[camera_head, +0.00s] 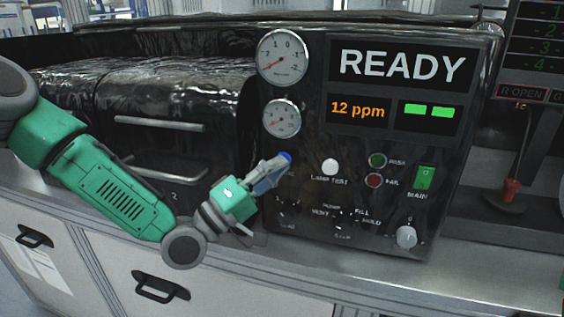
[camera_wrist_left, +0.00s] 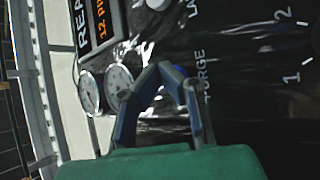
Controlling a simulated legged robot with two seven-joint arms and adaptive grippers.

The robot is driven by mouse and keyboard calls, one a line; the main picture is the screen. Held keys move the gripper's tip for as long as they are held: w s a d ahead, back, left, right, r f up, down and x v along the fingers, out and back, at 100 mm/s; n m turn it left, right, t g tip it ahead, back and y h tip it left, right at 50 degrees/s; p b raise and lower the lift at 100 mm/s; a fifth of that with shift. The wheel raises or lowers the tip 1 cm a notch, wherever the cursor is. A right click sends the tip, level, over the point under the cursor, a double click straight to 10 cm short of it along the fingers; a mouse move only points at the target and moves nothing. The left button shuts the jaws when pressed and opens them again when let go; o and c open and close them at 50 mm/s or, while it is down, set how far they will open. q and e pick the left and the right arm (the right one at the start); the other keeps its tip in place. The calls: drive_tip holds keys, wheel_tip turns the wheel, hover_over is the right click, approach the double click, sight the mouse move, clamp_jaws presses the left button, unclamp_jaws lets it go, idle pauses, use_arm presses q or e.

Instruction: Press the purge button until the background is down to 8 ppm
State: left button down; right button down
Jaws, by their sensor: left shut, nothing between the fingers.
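The black control panel (camera_head: 385,150) reads READY, with an orange 12 ppm readout (camera_head: 357,110) below. A blue button (camera_head: 286,156) sits under the lower gauge. The wrist view shows a PURGE label (camera_wrist_left: 202,75) beside the fingertips. My left gripper (camera_head: 276,165) is shut and empty, its fingertips at the blue button and partly covering it. In the wrist view its fingers (camera_wrist_left: 175,75) meet over the button. I cannot tell whether the tips touch or press it. My right gripper is not in view.
Two round gauges (camera_head: 283,57) are above the button. A white lamp test button (camera_head: 330,167), pass and fail lamps, a green main switch (camera_head: 424,177) and several knobs share the panel. Black drawers with handles (camera_head: 160,124) stand to the left.

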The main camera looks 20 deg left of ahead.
use_arm(q)
drive_tip(key=shift+s, duration=0.85)
drive_tip(key=s, duration=0.5)
drive_tip(key=shift+a, duration=0.1)
drive_tip(key=shift+f, duration=0.1)
